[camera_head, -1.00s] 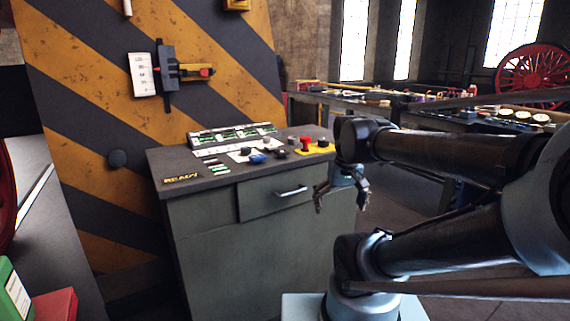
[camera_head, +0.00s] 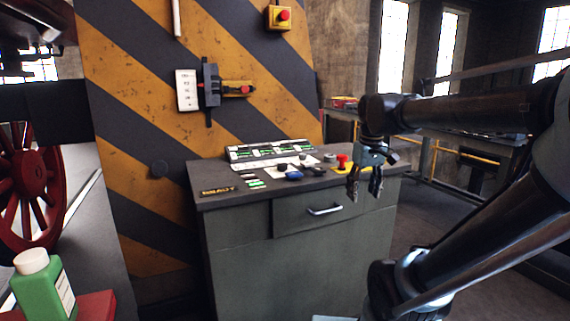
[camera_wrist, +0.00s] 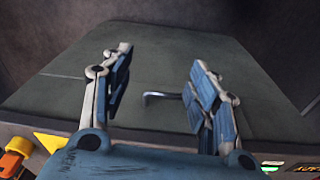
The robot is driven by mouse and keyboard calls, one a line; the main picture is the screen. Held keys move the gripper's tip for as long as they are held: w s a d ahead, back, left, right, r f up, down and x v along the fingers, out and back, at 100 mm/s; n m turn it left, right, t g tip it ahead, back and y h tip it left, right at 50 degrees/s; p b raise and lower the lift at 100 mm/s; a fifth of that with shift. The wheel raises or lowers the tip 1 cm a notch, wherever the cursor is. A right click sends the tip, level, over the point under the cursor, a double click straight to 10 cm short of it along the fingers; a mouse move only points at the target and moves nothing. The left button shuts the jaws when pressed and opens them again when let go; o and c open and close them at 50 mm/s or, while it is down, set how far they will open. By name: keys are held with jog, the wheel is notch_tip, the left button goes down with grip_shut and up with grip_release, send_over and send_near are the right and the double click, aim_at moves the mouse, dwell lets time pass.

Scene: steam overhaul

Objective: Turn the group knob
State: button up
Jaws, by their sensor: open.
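The grey control cabinet (camera_head: 245,247) has a top panel with several knobs and switches. A blue knob (camera_head: 294,175) sits mid-panel, with a dark knob (camera_head: 307,168) right of it and a grey round one (camera_head: 330,158) behind. I cannot tell which is the group knob. My gripper (camera_head: 364,187) is open and empty, pointing down by the cabinet's right front, touching nothing visible. In the wrist view its spread fingers (camera_wrist: 160,75) frame the cabinet front and drawer handle (camera_wrist: 162,95); the knobs are not clearly visible there.
A red mushroom button (camera_head: 342,161) stands at the panel's right, near my gripper. The drawer handle (camera_head: 325,210) juts from the front. A striped wall (camera_head: 140,110) rises behind. A green bottle (camera_head: 42,290) stands lower left. Floor right of the cabinet looks open.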

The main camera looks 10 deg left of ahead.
jog(key=w+a+r+n, duration=0.5)
jog(key=w+a+r, duration=0.6)
jog(key=w+r, duration=0.1)
notch_tip(320, 180, up, 7)
jog(key=n+g, duration=0.2)
jog(key=n, duration=0.3)
send_over(283, 163)
jog(key=f, duration=1.7)
jog(key=shift+s, duration=0.2)
jog(key=shift+c, duration=0.5)
jog(key=c, duration=1)
